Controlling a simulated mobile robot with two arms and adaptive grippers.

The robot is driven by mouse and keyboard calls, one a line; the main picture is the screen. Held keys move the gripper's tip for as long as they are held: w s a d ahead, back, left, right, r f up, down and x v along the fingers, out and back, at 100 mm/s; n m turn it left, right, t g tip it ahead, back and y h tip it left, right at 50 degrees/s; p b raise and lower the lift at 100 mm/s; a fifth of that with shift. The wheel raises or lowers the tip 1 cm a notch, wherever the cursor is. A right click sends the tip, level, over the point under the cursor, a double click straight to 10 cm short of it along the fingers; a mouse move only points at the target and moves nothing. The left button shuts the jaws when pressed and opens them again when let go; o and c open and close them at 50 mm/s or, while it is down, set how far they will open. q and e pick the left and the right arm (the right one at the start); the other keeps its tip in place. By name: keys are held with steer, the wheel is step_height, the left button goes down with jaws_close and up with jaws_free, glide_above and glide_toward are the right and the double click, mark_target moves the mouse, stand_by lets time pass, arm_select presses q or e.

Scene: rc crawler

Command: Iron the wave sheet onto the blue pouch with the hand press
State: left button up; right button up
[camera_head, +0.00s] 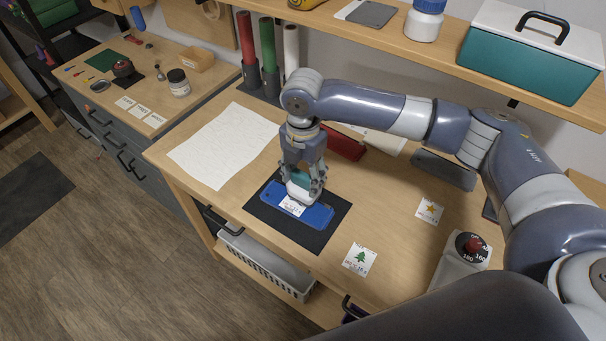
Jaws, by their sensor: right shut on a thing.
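The blue pouch (318,216) lies flat on a black mat (318,238) on the bench. A small white sheet (291,206) lies on the pouch; its print is too small and partly covered to read. My right gripper (304,184) points down over the pouch, shut on the teal and white hand press (296,192). The press is over the sheet's far part and seems to rest on it, though the contact is hidden. My left gripper is not in view.
A star sheet (430,210) and a tree sheet (360,259) lie to the right. A dial unit (472,247) stands near the right edge. A large white paper (225,145) lies left of the mat. Upright colored rolls (268,45) stand behind. A shelf (390,42) overhangs the back.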

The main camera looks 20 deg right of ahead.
steer(key=shift+f, duration=0.6)
stand_by(0.5)
steer(key=shift+s+f, duration=0.15)
steer(key=shift+f, duration=0.1)
stand_by(6.7)
